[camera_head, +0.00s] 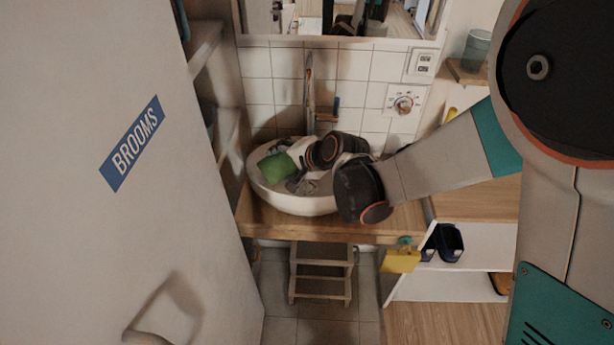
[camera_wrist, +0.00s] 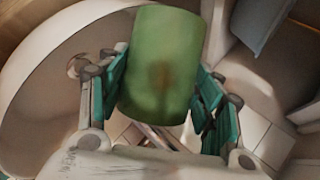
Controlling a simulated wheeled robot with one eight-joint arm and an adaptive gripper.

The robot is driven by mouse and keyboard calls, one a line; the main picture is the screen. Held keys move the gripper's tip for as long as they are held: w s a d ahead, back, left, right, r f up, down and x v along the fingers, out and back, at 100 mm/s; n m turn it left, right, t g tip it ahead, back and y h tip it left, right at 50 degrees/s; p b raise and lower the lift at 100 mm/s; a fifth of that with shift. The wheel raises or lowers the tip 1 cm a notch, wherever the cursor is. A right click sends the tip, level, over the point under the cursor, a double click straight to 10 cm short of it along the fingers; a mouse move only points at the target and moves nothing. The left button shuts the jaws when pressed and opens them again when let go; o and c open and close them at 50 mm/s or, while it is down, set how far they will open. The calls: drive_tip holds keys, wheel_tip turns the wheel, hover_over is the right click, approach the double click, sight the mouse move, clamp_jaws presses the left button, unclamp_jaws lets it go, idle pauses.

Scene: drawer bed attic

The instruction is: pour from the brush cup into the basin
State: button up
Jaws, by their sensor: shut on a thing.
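The green brush cup (camera_head: 276,167) is held over the left part of the white round basin (camera_head: 300,204) and looks tilted in the head view. My gripper (camera_head: 295,172) reaches in from the right and is shut on it. In the wrist view the cup (camera_wrist: 160,65) sits between the two teal fingers of my gripper (camera_wrist: 160,92). The white bowl of the basin (camera_wrist: 38,110) fills the left of that view. I cannot see the inside of the cup, nor whether anything has come out of it.
The basin stands on a wooden counter (camera_head: 270,222) below a faucet (camera_head: 309,90) and a tiled wall. A door marked BROOMS (camera_head: 80,220) stands close on the left. A small step stool (camera_head: 321,272) is below the counter. A yellow cloth-like item (camera_head: 400,261) hangs at the front right.

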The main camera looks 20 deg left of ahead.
sight(269, 167)
drive_tip(key=shift+f, duration=0.2)
drive_tip(key=shift+s+a+f+n+t+h+b, duration=0.2)
drive_tip(key=shift+a+f+n+t+h+b, duration=0.1)
drive_tip(key=shift+n+t+h+b, duration=0.1)
drive_tip(key=shift+s+a+r+n+t+h, duration=0.15)
drive_tip(key=shift+s+r+n+t+h, duration=0.05)
drive_tip(key=shift+r+n+t+h, duration=0.6)
drive_tip(key=shift+s+a+f+n+t+h+b, duration=0.2)
drive_tip(key=shift+f+t+h+b, duration=0.15)
drive_tip(key=shift+b, duration=0.15)
drive_tip(key=shift+s+a+f+n+t+h+b, duration=0.1)
drive_tip(key=shift+f+n+t+h+b, duration=0.2)
drive_tip(key=shift+b, duration=0.2)
drive_tip(key=shift+s+a+r+n+t+h+b, duration=0.3)
drive_tip(key=shift+s+a+t+b, duration=0.05)
drive_tip(key=shift+s+a+t, duration=0.2)
drive_tip(key=shift+s+a+r+n+t+h+b, duration=0.3)
drive_tip(key=shift+s+a+t+b, duration=0.1)
drive_tip(key=shift+t, duration=0.1)
drive_tip(key=s+a+f+n+t+b, duration=0.1)
drive_tip(key=b, duration=0.1)
drive_tip(key=shift+f+h+b, duration=0.2)
drive_tip(key=shift+h+b, duration=0.1)
drive_tip(key=shift+h, duration=0.05)
drive_tip(key=shift+s+a+f+n+t+h+b, duration=0.15)
drive_tip(key=shift+s+a+n+t+h+b, duration=0.15)
drive_tip(key=shift+b, duration=0.3)
drive_tip(key=shift+s+a+f+n+t+h+b, duration=0.1)
drive_tip(key=shift+n+t+h+b, duration=0.1)
drive_tip(key=shift+t+b, duration=0.3)
